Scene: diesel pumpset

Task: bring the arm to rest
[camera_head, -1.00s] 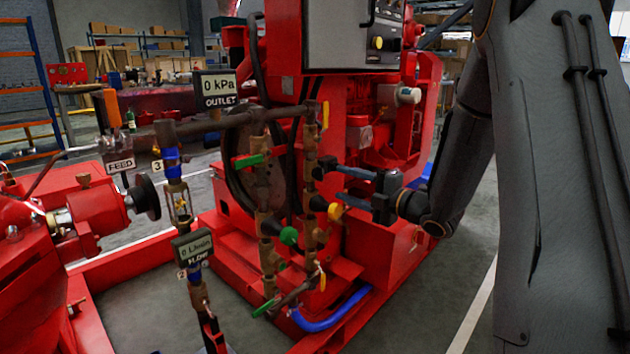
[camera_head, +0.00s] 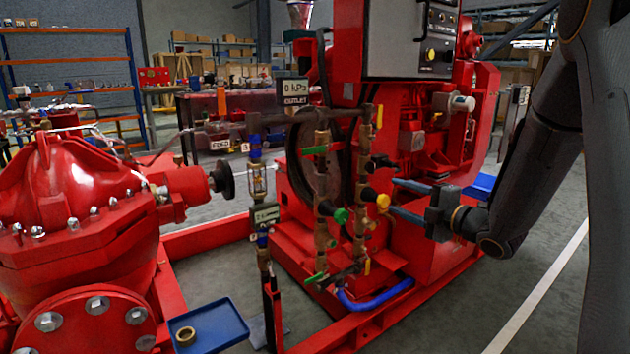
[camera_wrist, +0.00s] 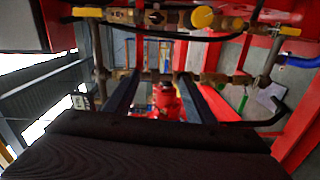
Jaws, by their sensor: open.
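My gripper (camera_head: 392,197) is open in the head view, its two bluish fingers apart and pointing left toward the brass pipework (camera_head: 325,190) with green and yellow handles. Nothing shows between the fingers. My dark arm comes down from the upper right. In the wrist view my gripper (camera_wrist: 180,78) has its two fingers spread, with brass pipes and valves (camera_wrist: 205,17) beyond them. Whether the fingertips touch any pipe or handle I cannot tell.
The red engine (camera_head: 430,120) with its control box (camera_head: 410,40) stands behind my gripper. A red pump (camera_head: 80,190) is at the left. A blue tray (camera_head: 222,318) holding a ring lies at the lower left. Open floor (camera_head: 540,250) lies to the right.

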